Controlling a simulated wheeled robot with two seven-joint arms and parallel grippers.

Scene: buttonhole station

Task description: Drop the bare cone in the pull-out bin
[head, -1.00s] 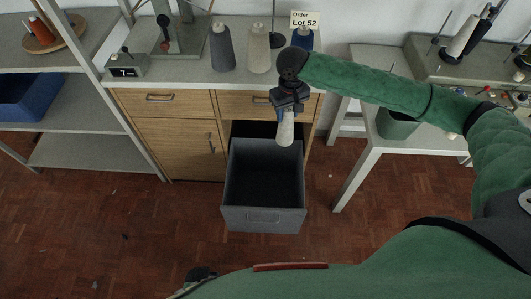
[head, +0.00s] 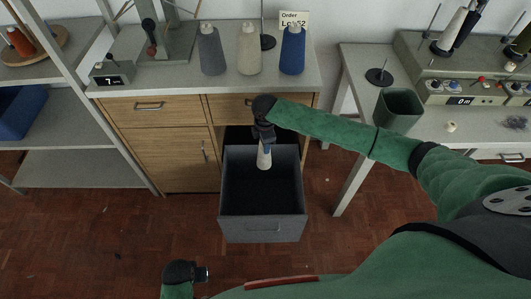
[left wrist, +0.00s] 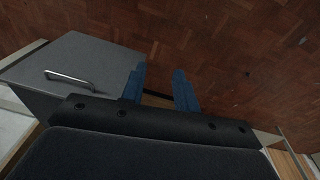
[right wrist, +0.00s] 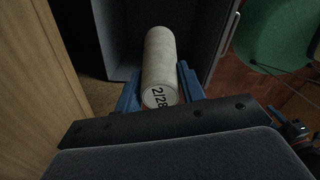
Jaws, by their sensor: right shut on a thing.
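The bare cone (head: 264,159) is pale grey-white and hangs from my right gripper (head: 265,143), over the back part of the pull-out bin. In the right wrist view the cone (right wrist: 160,66) sits between the blue fingers, its printed end towards the camera. The right gripper (right wrist: 157,92) is shut on it. The pull-out bin (head: 262,229) is a dark grey open box pulled out from the wooden cabinet; its inside looks empty. My left gripper (head: 205,274) is low at the bottom left of the head view; in the left wrist view its blue fingers (left wrist: 160,88) stand apart, empty.
Three wound cones, dark grey (head: 212,50), cream (head: 248,51) and blue (head: 292,51), stand on the countertop (head: 180,80) above the bin. The floor around the bin is clear.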

